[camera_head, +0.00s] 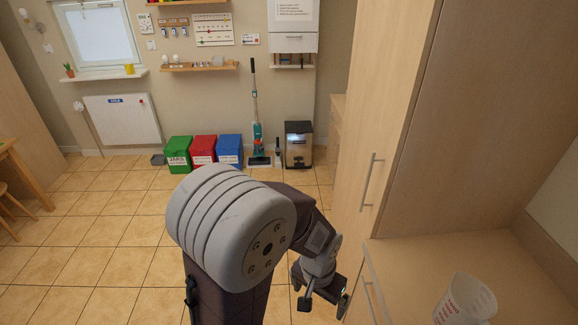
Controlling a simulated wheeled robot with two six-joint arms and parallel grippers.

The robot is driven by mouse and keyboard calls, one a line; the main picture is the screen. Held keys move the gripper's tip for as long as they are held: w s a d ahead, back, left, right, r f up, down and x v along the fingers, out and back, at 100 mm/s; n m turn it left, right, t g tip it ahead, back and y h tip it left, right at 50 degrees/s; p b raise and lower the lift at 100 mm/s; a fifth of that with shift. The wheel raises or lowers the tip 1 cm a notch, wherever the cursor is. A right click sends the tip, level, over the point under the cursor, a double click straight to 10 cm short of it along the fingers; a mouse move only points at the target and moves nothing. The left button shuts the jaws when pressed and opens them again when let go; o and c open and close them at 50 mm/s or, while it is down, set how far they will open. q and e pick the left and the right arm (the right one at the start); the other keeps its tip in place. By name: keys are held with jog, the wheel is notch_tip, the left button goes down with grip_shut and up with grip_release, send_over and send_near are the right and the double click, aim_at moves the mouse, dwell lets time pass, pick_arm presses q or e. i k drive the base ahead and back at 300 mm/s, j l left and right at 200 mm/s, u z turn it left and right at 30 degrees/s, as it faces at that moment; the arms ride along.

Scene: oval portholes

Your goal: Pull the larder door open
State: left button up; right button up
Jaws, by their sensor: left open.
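The tall larder cabinet stands at the right, and its pale wood door (385,95) looks closed. A vertical metal bar handle (371,182) is on the lower part of the door. My left gripper (324,302) is open and empty, low in the picture. It is below and to the left of the handle, apart from it, beside the front of the lower counter unit. My left arm hides part of the floor. My right gripper does not show.
A counter (420,262) with a white measuring cup (464,300) is at the lower right; a bar handle (376,298) is on its front. Green, red and blue bins (203,150), an upright vacuum (257,135) and a metal bin (298,145) line the far wall.

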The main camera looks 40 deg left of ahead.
aim_at(393, 42)
jog(key=u, duration=0.75)
